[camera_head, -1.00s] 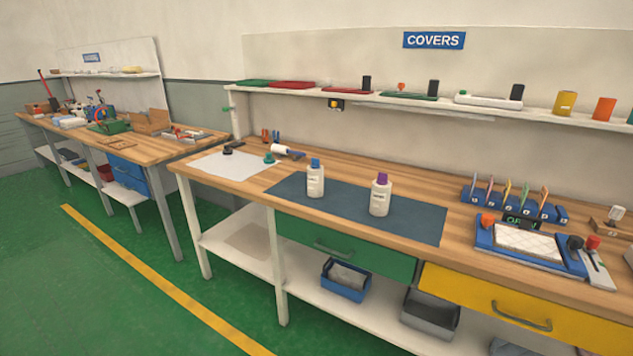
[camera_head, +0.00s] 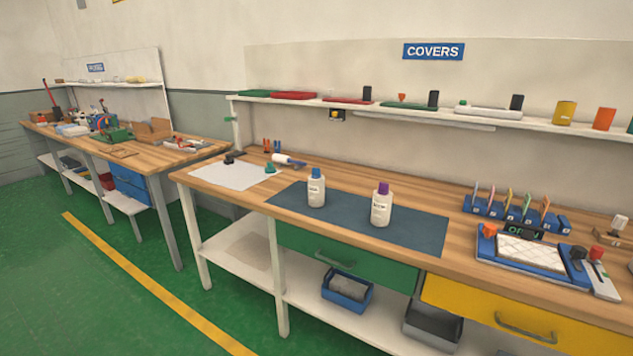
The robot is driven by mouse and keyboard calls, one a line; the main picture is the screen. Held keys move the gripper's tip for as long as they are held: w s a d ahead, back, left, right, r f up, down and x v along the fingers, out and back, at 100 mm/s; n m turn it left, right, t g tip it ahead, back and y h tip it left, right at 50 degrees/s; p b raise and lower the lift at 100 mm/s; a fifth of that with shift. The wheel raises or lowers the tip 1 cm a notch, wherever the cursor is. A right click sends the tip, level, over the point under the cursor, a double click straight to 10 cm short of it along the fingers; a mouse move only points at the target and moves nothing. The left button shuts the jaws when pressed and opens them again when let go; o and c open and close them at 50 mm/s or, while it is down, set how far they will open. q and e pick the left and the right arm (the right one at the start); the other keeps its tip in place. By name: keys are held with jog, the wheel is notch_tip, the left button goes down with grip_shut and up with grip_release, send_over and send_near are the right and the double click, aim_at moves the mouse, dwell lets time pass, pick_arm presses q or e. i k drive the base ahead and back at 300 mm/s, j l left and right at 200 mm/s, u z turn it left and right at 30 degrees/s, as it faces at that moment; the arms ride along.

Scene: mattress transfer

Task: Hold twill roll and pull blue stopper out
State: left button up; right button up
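A white, bottle-shaped piece (camera_head: 316,193) stands upright on the dark blue mat (camera_head: 270,200) on the workbench, with a blue stopper (camera_head: 316,173) seated in its top. A similar white piece (camera_head: 381,209) with a purple stopper (camera_head: 383,188) stands upright to its right. Both have small labels that I cannot read, so I cannot tell from them which is the twill roll. A white roller-like object (camera_head: 288,160) lies behind the mat. Neither of my grippers is in view.
A white sheet (camera_head: 235,176) lies left of the mat. A blue tray (camera_head: 525,252) with a white quilted pad and a rack of coloured pieces (camera_head: 510,211) are at the right. A shelf (camera_head: 400,107) runs above the bench. The green floor in front is clear.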

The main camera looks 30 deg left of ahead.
aim_at(315, 172)
jog(key=i+j, duration=0.1)
jog(key=j, duration=0.3)
jog(key=i+j+z, duration=0.15)
jog(key=j, duration=0.25)
jog(key=i+j, duration=0.1)
jog(key=j, duration=0.3)
jog(key=z, duration=0.05)
